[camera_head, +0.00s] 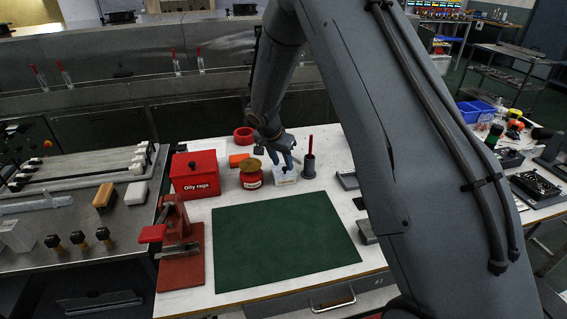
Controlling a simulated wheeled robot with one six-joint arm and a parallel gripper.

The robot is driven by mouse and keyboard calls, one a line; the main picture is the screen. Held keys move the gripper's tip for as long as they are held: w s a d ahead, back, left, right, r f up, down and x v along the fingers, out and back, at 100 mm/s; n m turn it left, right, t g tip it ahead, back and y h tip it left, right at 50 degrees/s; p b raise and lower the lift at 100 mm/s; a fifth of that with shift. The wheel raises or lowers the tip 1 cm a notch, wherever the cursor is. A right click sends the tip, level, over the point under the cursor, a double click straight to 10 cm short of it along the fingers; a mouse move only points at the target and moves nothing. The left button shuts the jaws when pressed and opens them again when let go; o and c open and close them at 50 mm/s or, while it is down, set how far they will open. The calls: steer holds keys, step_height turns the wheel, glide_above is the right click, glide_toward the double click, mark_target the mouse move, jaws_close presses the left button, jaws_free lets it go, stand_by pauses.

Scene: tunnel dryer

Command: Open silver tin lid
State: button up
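I cannot clearly pick out a silver tin or its lid. A small pale, silvery-white container (286,176) stands on the white table behind the green mat, and its top is partly covered by my gripper (279,158). My gripper points down just above or at it; touching or apart cannot be told. The fingers are small and dark here, so open or shut does not show. A round red tin (251,179) with a tan, rough-looking top stands just left of it.
A red "Oily rags" box (195,174) stands left, behind a red clamp-like stand (180,248). A dark cup (309,168) holding a red stick is close right of my gripper. A red ring (243,135) lies behind. The green mat (284,243) is clear.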

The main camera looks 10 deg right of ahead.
steer(key=shift+x, duration=1.05)
jaws_close()
